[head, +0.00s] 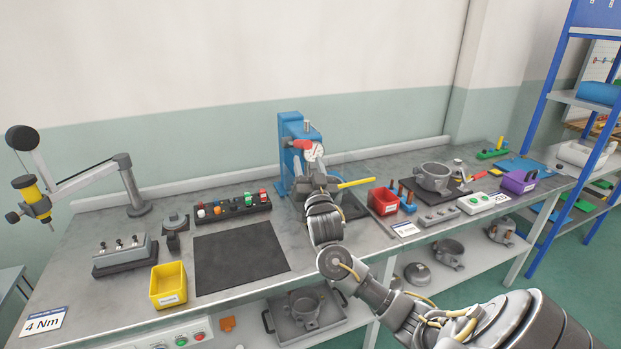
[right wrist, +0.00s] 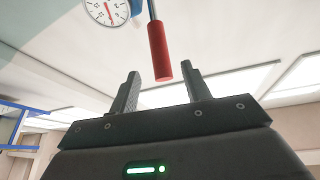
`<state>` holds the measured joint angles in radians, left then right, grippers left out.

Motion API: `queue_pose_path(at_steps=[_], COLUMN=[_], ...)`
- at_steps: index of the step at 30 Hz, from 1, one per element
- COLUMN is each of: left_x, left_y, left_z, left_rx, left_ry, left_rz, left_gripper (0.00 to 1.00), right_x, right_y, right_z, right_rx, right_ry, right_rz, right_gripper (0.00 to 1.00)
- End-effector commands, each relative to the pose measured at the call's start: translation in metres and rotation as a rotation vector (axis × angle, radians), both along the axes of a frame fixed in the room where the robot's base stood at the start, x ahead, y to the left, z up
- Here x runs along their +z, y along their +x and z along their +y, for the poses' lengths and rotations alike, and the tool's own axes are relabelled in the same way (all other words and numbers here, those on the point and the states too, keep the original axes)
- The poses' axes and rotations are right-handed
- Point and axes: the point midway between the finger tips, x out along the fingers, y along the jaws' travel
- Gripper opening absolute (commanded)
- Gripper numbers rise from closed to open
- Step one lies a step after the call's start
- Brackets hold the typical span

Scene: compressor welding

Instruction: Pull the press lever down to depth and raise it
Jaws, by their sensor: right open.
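The blue press (head: 291,135) stands at the back of the bench with a round dial gauge (head: 315,152). Its lever has a red grip (head: 302,144), which points out from the press. In the right wrist view the red grip (right wrist: 158,52) hangs from a thin metal rod, with its end in the gap between the fingertips as pictured; contact cannot be told. My right gripper (right wrist: 161,73) is open and empty, just below the lever grip. In the head view my right arm hides the lower press. My left gripper is not in view.
A yellow bar (head: 356,183) juts out beside my right wrist. A red bin (head: 382,201) and a grey housing (head: 434,176) stand to the right. A dark mat (head: 240,257), a yellow bin (head: 168,286) and a button strip lie to the left.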

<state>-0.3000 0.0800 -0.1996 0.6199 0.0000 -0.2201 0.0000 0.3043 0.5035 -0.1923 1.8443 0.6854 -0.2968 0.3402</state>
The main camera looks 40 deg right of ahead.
Motion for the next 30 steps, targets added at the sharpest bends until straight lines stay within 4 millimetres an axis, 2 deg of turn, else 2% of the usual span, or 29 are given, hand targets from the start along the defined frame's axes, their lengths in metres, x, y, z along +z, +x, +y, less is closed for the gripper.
queue_pose_path(at_steps=[3, 8, 26, 29, 30], left_x=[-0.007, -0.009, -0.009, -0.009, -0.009], left_y=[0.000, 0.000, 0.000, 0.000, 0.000], left_z=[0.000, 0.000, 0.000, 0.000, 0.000], left_rx=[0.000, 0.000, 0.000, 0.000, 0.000], left_ry=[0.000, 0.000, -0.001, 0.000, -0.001], left_rz=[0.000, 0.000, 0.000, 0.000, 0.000], left_gripper=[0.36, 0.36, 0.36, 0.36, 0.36], right_x=[-0.009, -0.011, -0.012, -0.029, -0.043], right_y=[-0.013, -0.022, -0.022, -0.023, -0.025], right_z=[0.008, 0.011, 0.013, 0.021, 0.027], right_rx=[0.001, 0.000, 0.001, 0.020, 0.035], right_ry=[0.001, 0.001, 0.001, 0.012, 0.022], right_rz=[0.000, 0.000, 0.005, 0.058, 0.102], right_gripper=[0.48, 0.48, 0.48, 0.48, 0.48])
